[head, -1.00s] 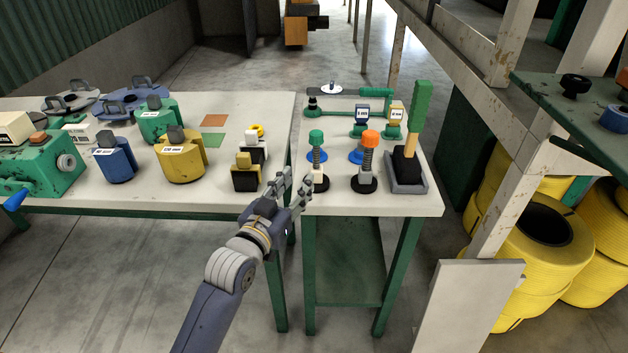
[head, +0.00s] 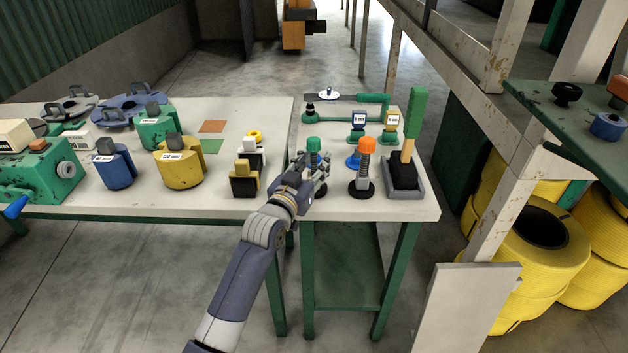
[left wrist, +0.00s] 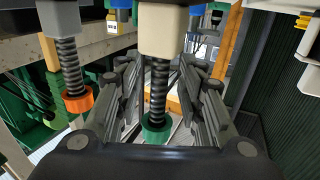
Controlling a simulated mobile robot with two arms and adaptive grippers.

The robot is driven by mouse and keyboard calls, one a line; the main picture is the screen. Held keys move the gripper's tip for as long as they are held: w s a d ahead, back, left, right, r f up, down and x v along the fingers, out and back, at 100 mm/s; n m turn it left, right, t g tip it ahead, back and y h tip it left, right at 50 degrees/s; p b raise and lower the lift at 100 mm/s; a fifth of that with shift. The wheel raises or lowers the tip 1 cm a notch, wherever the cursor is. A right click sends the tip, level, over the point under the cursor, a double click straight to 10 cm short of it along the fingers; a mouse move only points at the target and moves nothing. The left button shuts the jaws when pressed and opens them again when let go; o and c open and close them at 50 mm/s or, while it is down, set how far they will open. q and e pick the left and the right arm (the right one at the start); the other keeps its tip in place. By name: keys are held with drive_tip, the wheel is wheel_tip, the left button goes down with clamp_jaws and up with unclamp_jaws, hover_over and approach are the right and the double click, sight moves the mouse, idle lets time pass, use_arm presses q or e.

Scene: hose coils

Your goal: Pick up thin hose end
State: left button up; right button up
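Two upright hose ends with dark ribbed stems stand on the right table. One has a green cap (head: 314,144) and the other, which looks thicker, an orange cap (head: 368,145). I take the green-capped one as the thin hose end. My left gripper (head: 320,176) is at its stem and hides its lower part in the head view. In the left wrist view the green cap (left wrist: 156,131) and ribbed stem lie between the spread fingers of my left gripper (left wrist: 158,92), with gaps beside the stem. The orange cap (left wrist: 78,101) shows to the left. My right gripper is not in view.
A black-and-yellow block (head: 244,182) stands left of the gripper. A green-handled brush (head: 410,130) in a grey tray is at right. A blue labelled piece (head: 358,125) and a green frame stand behind. Yellow hose coils (head: 540,240) lie at far right.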

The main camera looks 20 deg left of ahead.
use_arm(q)
drive_tip(key=shift+c, duration=0.3)
clamp_jaws()
drive_tip(key=shift+r, duration=0.1)
